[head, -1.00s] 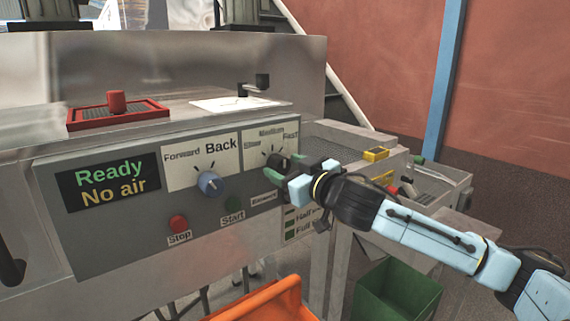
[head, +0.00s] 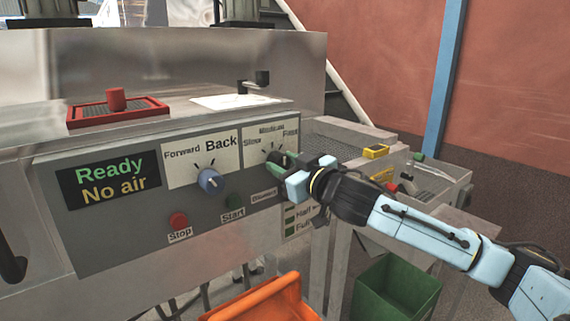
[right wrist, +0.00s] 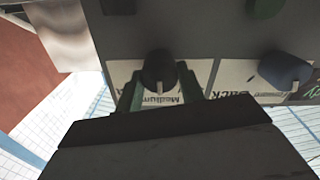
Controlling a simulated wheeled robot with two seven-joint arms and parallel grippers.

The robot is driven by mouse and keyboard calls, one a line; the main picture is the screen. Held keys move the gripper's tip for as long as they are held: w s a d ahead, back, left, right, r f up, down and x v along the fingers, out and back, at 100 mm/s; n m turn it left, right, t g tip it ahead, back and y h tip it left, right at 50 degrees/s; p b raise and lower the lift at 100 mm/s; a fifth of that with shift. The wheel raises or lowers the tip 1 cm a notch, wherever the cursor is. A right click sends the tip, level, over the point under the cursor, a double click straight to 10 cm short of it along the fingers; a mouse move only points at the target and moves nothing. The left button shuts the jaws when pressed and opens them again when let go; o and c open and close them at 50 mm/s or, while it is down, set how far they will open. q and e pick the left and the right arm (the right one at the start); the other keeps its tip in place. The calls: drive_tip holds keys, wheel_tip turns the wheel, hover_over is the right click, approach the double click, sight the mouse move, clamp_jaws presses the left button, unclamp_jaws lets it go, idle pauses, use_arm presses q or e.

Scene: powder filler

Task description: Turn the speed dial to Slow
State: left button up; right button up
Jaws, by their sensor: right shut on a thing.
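The speed dial (head: 283,158) is a black knob on the right of the grey control panel (head: 110,235), below a white label with Slow at left, Medium at top and Fast at right. In the right wrist view the dial (right wrist: 158,68) shows a white pointer towards the Medium word. My right gripper (head: 280,163) has its green fingers on either side of the dial and is shut on it; the fingers also show in the right wrist view (right wrist: 160,88). The gripper hides part of the dial in the head view. My left gripper is not in view.
Left of the dial are a blue Forward/Back knob (head: 210,181), a red Stop button (head: 178,221) and a green Start button (head: 233,202). An orange chair-like object (head: 262,298) and a green bin (head: 398,290) stand below. The display (head: 108,183) reads Ready, No air.

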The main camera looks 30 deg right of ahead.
drive_tip(key=n+p, duration=0.2)
drive_tip(key=n, duration=0.1)
drive_tip(key=shift+r+n+p, duration=0.1)
drive_tip(key=shift+n+p, duration=0.2)
drive_tip(key=shift+n, duration=0.1)
drive_tip(key=n+p, duration=0.2)
drive_tip(key=n, duration=0.2)
drive_tip(key=shift+a+n+p, duration=0.1)
drive_tip(key=shift+n+p, duration=0.2)
drive_tip(key=shift+n, duration=0.1)
drive_tip(key=o, duration=1)
drive_tip(key=shift+s+f, duration=0.1)
drive_tip(key=shift+f, duration=0.1)
